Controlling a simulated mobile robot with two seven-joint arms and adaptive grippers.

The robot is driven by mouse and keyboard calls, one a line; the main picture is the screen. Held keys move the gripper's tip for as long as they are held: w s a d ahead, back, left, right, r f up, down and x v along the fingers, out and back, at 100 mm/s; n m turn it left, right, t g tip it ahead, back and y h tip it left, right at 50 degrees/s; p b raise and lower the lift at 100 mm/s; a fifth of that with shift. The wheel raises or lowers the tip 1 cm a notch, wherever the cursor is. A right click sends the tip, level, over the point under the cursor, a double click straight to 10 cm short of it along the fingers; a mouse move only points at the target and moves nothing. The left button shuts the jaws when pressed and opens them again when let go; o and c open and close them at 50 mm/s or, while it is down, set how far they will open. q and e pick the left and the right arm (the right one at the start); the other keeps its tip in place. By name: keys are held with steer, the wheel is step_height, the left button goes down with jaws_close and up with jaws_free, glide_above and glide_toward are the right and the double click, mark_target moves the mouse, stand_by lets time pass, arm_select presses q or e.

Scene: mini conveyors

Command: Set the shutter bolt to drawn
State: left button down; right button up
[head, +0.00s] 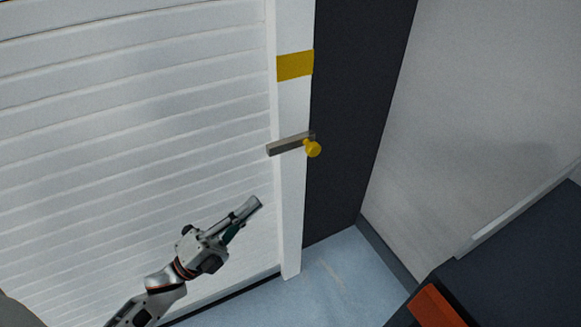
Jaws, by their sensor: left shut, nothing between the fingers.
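The shutter bolt (288,144) is a short grey bar lying across the white upright post at the shutter's right edge. Its yellow knob (313,149) sits at the bar's right end, against the dark panel. The white slatted shutter (130,130) fills the left of the head view. My left gripper (255,205) is shut and empty in front of the shutter, below and left of the bolt and apart from it. My right gripper is not in view.
A yellow band (295,65) marks the post (293,220) above the bolt. A dark panel (350,110) and a grey wall (470,120) stand to the right. A dark block with an orange part (435,307) is at lower right. The blue-grey floor (330,285) shows between.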

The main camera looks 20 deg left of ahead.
mark_target(295, 148)
arm_select(q)
steer(key=x, duration=1.4)
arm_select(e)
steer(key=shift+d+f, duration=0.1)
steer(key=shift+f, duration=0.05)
arm_select(q)
steer(key=shift+s, duration=0.1)
steer(key=w+d, duration=0.2)
steer(key=w, duration=0.1)
steer(key=shift+w+d, duration=0.25)
steer(key=shift+d, duration=0.15)
steer(key=shift+w+d, duration=0.2)
steer(key=shift+w, duration=0.05)
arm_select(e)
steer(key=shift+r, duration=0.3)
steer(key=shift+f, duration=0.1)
